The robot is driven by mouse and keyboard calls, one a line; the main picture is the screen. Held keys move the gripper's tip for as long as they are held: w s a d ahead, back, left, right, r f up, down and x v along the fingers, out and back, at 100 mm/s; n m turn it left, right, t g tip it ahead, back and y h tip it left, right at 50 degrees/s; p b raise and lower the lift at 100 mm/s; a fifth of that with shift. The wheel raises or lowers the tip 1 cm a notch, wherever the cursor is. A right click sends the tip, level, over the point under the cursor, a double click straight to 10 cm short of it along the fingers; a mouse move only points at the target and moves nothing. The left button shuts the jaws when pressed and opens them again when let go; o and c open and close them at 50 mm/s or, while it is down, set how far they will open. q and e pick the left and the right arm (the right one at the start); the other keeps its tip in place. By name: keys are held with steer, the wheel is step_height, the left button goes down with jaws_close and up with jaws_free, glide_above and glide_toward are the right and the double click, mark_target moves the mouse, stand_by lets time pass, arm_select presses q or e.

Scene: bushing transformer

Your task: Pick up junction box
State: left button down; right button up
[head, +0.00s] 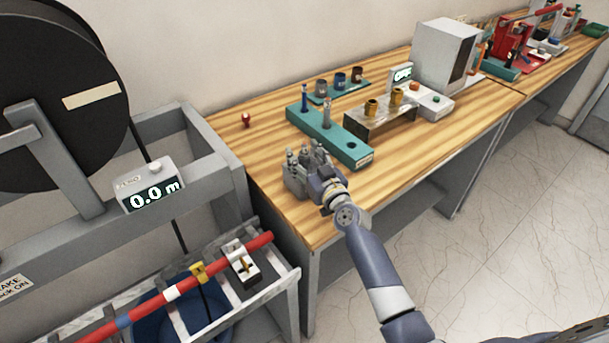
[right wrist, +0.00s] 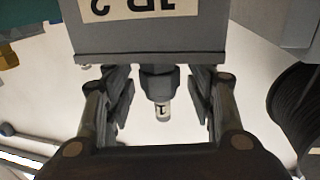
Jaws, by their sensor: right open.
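The junction box (head: 294,178) is a small grey box with several upright fittings on top, standing near the left end of the wooden bench (head: 235,150). My right gripper (head: 318,182) is at its right side in the head view and hides part of it. In the right wrist view the grey box (right wrist: 150,42) fills the top, with an upside-down label. My open right fingers (right wrist: 160,100) lie either side of a dark fitting with a white tip marked 1 (right wrist: 162,108). Gaps show on both sides of this fitting. My left gripper is not in view.
A teal block (head: 345,146) lies just behind the box. A metal block with brass cups (head: 375,122) stands farther right. A small red item (head: 246,120) is at the back left. A grey reel frame (head: 215,150) stands left of the bench; the bench front right is clear.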

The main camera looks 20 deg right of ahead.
jaws_close()
steer(key=shift+r, duration=0.15)
